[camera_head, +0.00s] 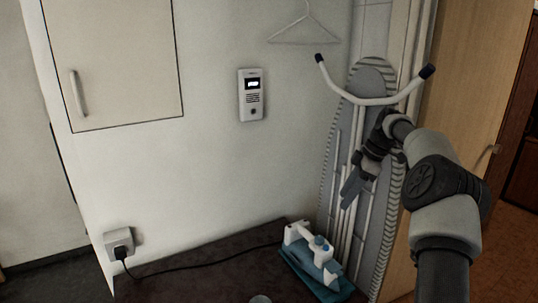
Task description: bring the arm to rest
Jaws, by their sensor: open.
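My arm (445,220) rises from the lower right and bends over toward the left. My gripper (350,190) hangs at its end, pointing down, in front of the ironing board. Its jaws are open, and I see nothing between them. The gripper is above and to the right of a blue and white iron (312,250), apart from it in the picture. Whether the gripper touches the board behind it I cannot tell.
The folded ironing board (372,78) stands upright against the wall, beside a wooden door (478,75). The iron's cord runs over the dark surface (205,280) to a wall socket (119,242). An intercom (251,95), cabinet door (115,60) and hanger (305,42) are on the wall.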

